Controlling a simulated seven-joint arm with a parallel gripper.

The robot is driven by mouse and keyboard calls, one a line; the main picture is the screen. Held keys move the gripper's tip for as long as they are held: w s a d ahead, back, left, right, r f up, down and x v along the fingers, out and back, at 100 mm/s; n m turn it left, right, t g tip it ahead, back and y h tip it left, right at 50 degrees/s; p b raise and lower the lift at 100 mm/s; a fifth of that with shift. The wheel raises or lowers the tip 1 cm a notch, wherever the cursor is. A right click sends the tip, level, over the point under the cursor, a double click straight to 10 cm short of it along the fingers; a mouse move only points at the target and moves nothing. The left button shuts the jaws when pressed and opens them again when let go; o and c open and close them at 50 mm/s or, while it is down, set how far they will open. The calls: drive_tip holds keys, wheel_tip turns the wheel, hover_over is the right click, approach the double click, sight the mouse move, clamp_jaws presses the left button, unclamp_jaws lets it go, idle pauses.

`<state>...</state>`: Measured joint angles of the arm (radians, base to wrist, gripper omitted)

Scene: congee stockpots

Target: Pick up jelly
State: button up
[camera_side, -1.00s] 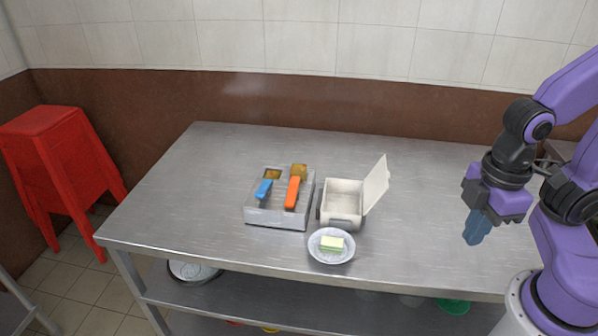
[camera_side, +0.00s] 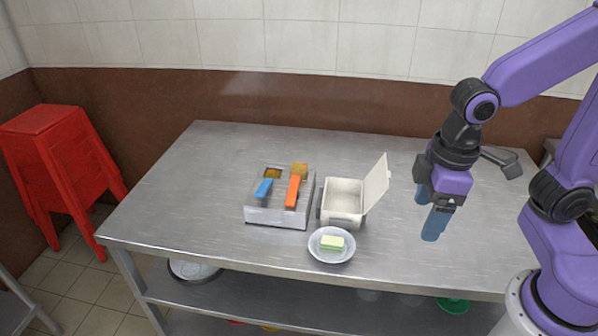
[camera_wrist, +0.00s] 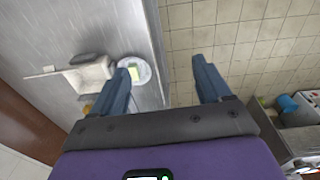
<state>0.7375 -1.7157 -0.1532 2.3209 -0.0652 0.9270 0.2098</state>
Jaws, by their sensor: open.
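The jelly (camera_side: 332,242) is a small pale green and cream block lying in a white round dish (camera_side: 318,256) near the table's front edge. My gripper (camera_side: 427,215) is open and empty in the side view, above the right part of the table, to the right of the dish and apart from it. In the wrist view my gripper's two blue fingers (camera_wrist: 165,80) are spread wide. There the jelly (camera_wrist: 134,74) and the dish (camera_wrist: 148,72) show just by the left finger, which covers part of the dish.
A white box (camera_side: 343,205) with its lid raised stands behind the dish. Left of it is a grey metal holder (camera_side: 275,217) with a blue-handled and an orange-handled tool. The steel table (camera_side: 200,190) is clear at its left. Red stools (camera_side: 55,160) stand on the floor.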

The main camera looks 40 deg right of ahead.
drive_tip(key=w+a+m+t+h, duration=0.1)
drive_tip(key=w+a+m, duration=0.25)
drive_tip(key=w, duration=0.65)
drive_tip(key=w+a+m, duration=0.2)
drive_tip(key=w+m, duration=0.3)
drive_tip(key=w, duration=0.4)
drive_tip(key=m+t+h, duration=0.1)
drive_tip(key=m+h, duration=0.1)
drive_tip(key=m, duration=0.8)
hover_over(299, 167)
drive_tip(key=s+a, duration=0.2)
drive_tip(key=f, duration=1.3)
drive_tip(key=shift+s+a+f, duration=0.15)
drive_tip(key=shift+a, duration=0.05)
drive_tip(key=shift+w+d+x, duration=0.2)
drive_tip(key=shift+x, duration=1.15)
drive_tip(key=shift+w+d+x, duration=0.15)
drive_tip(key=shift+d+x, duration=0.05)
drive_tip(key=shift+x, duration=1.15)
drive_tip(key=shift+r, duration=0.25)
drive_tip(key=c, duration=1.1)
